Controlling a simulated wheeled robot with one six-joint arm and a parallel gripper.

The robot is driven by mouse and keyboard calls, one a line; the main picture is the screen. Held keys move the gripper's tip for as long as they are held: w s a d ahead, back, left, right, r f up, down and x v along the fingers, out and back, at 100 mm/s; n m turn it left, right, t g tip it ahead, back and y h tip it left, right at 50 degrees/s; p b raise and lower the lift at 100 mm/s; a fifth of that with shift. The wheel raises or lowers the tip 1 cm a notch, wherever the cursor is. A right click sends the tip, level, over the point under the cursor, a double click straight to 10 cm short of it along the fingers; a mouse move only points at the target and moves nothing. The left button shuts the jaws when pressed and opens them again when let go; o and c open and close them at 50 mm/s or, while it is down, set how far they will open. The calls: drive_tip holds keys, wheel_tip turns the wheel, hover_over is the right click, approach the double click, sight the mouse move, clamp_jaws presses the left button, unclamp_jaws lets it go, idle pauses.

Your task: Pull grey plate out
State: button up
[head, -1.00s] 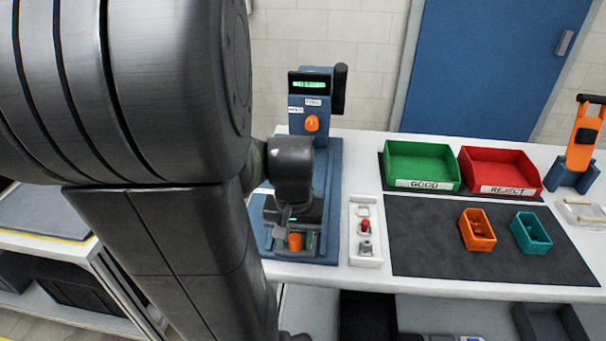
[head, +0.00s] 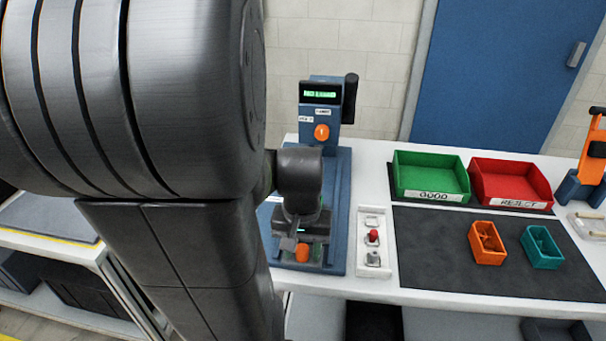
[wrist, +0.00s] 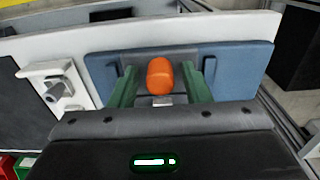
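The orange knob (head: 302,252) stands at the front of the blue test fixture (head: 337,215), and it shows close up in the wrist view (wrist: 160,76). A grey plate (wrist: 183,58) lies behind and under the knob in the wrist view, mostly hidden by the knob and my gripper. My gripper (wrist: 167,72) has its two green fingers on either side of the knob, with a visible gap at each side. It looks open and holds nothing. In the head view my gripper (head: 300,228) points down over the fixture front, covering much of the plate.
A white panel with a red button (head: 373,236) stands right of the fixture. A green GOOD bin (head: 430,174) and red REJECT bin (head: 510,182) sit at the back. Orange (head: 487,243) and teal (head: 542,247) boxes stand on the dark mat (head: 440,270).

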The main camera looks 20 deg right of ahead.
drive_tip(key=shift+s+a+f, duration=0.25)
drive_tip(key=shift+s+f, duration=0.3)
drive_tip(key=shift+f, duration=0.2)
drive_tip(key=shift+w+d+r+g+p, duration=0.1)
drive_tip(key=shift+w+r+g+p, duration=0.1)
drive_tip(key=shift+r+p, duration=0.3)
drive_tip(key=shift+w+d+r+g+p, duration=0.15)
drive_tip(key=shift+r+p, duration=0.2)
drive_tip(key=shift+p, duration=0.25)
drive_tip(key=shift+s+a+r+p, duration=0.1)
drive_tip(key=shift+a+r+p, duration=0.05)
drive_tip(key=shift+r+p, duration=0.7)
wheel_tip(320, 180, up, 5)
drive_tip(key=p, duration=0.4)
drive_tip(key=shift+f, duration=0.1)
wheel_tip(320, 180, down, 7)
drive_tip(key=b, duration=0.6)
